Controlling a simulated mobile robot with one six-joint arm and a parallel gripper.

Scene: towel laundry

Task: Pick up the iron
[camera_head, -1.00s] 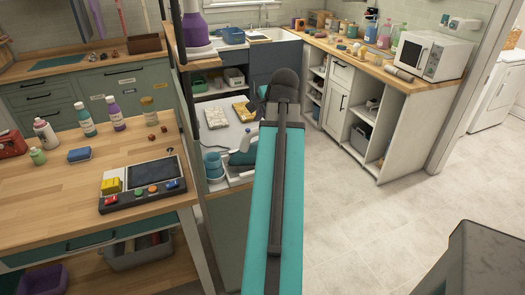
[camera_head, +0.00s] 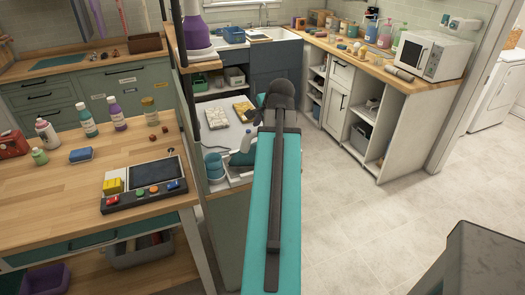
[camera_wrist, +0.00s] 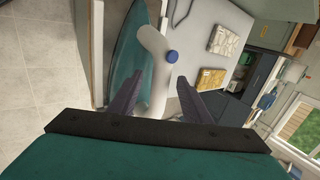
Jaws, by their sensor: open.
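The iron has a teal body and a white handle with a blue knob. In the wrist view, the iron (camera_wrist: 126,45) lies ahead of my gripper (camera_wrist: 161,80). My gripper is open, with its dark fingers on either side of the white handle's line; I cannot tell whether the handle is fully between them. No grip shows. In the head view, the iron (camera_head: 242,158) is on a pale surface beyond the left worktable, partly hidden by my arm.
Two patterned folded cloths (camera_head: 217,117) lie behind the iron on the pale surface. A stack of blue-teal cups (camera_head: 213,163) stands left of it. A wooden worktable (camera_head: 60,185) with bottles and a control panel (camera_head: 143,187) is at left.

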